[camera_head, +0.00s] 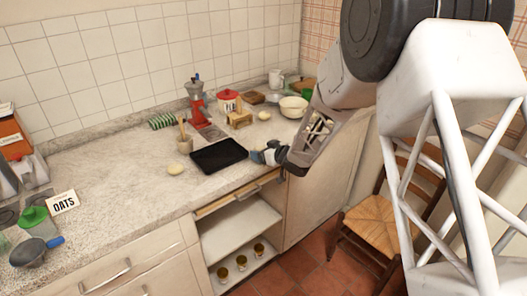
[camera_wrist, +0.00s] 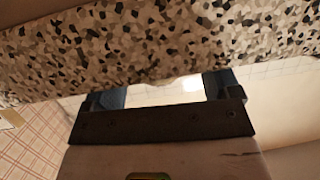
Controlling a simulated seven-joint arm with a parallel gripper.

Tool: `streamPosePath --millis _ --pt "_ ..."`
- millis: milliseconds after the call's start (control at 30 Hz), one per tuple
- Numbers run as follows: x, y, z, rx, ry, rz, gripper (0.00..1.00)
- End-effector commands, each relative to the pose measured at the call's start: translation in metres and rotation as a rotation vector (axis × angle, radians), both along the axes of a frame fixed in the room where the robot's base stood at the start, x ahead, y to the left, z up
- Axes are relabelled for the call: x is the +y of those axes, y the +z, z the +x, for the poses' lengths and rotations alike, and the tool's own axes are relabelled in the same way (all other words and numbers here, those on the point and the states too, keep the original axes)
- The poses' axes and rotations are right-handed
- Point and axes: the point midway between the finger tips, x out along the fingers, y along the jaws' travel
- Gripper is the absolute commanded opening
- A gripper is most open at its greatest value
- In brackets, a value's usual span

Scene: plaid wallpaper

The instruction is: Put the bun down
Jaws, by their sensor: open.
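I cannot tell which one is the task's bun. My gripper (camera_head: 262,156) is at the counter's front edge, just right of the tray. In the wrist view my gripper (camera_wrist: 164,92) has its two dark fingers spread apart, with a pale, bright area between them. No bun is clearly visible between the fingers. The tray looks empty.
The speckled counter (camera_head: 110,195) has free room at left and front. Behind the tray stand a red grinder (camera_head: 197,105), a utensil pot (camera_head: 184,142) and a small wooden stand (camera_head: 240,118). The white bowl (camera_head: 293,107) is at right. A chair (camera_head: 375,225) stands below my arm.

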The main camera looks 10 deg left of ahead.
Motion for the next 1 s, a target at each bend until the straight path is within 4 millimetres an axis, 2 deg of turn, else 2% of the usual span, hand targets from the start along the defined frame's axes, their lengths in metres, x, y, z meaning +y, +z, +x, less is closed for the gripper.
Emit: streamPosePath --millis 200,367,1000 --pt "0.000 0.004 0.000 0.000 0.000 0.000 0.83" --pt "-0.008 0.007 -0.007 -0.001 0.000 0.001 0.83" --pt "-0.075 0.033 -0.061 0.000 -0.001 0.000 0.83"
